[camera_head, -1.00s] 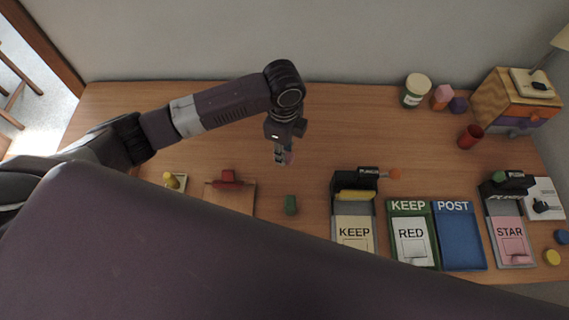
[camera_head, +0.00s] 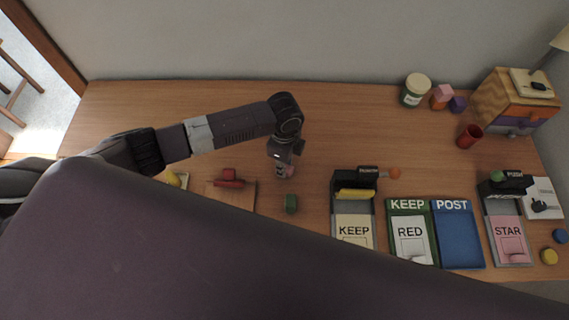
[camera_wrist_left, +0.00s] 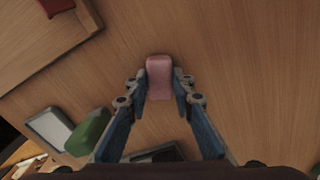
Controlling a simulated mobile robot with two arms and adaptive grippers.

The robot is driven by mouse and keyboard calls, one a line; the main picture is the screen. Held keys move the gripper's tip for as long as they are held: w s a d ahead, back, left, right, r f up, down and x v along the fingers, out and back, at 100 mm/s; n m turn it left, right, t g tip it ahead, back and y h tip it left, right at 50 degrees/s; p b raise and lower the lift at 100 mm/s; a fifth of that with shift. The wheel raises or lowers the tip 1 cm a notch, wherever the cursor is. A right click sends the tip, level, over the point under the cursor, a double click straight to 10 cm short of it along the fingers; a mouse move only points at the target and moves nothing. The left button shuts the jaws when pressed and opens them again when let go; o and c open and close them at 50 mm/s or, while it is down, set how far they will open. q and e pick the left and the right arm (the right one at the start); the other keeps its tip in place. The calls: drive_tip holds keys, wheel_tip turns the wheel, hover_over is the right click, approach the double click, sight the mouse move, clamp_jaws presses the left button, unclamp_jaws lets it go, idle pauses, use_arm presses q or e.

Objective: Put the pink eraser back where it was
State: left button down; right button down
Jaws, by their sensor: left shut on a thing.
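The pink eraser (camera_wrist_left: 159,78) is between the fingertips of my left gripper (camera_wrist_left: 160,82) in the left wrist view, and the gripper is shut on it. In the head view my left gripper (camera_head: 284,172) points down over the left-middle of the wooden desk (camera_head: 330,120), with only a bit of pink showing at its tips. I cannot tell whether the eraser touches the desk. My right gripper is not in view.
A wooden board with a red-handled tool (camera_head: 229,178) lies left of the gripper, and a yellow piece (camera_head: 172,179) beyond it. A stamp stand with a KEEP card (camera_head: 354,229), a green tray (camera_head: 433,234) and a blue tray (camera_head: 459,240) lie to the right.

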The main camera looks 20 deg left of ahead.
use_arm(q)
drive_tip(key=c, duration=2)
unclamp_jaws()
drive_tip(key=shift+f, duration=0.1)
drive_tip(key=o, duration=0.3)
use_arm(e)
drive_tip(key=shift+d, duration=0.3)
use_arm(q)
drive_tip(key=shift+o, duration=0.2)
wheel_tip(320, 180, up, 12)
drive_tip(key=b, duration=0.2)
drive_tip(key=shift+r, duration=0.2)
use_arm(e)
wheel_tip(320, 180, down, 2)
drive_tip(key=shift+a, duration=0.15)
use_arm(q)
drive_tip(key=shift+s+f, duration=0.1)
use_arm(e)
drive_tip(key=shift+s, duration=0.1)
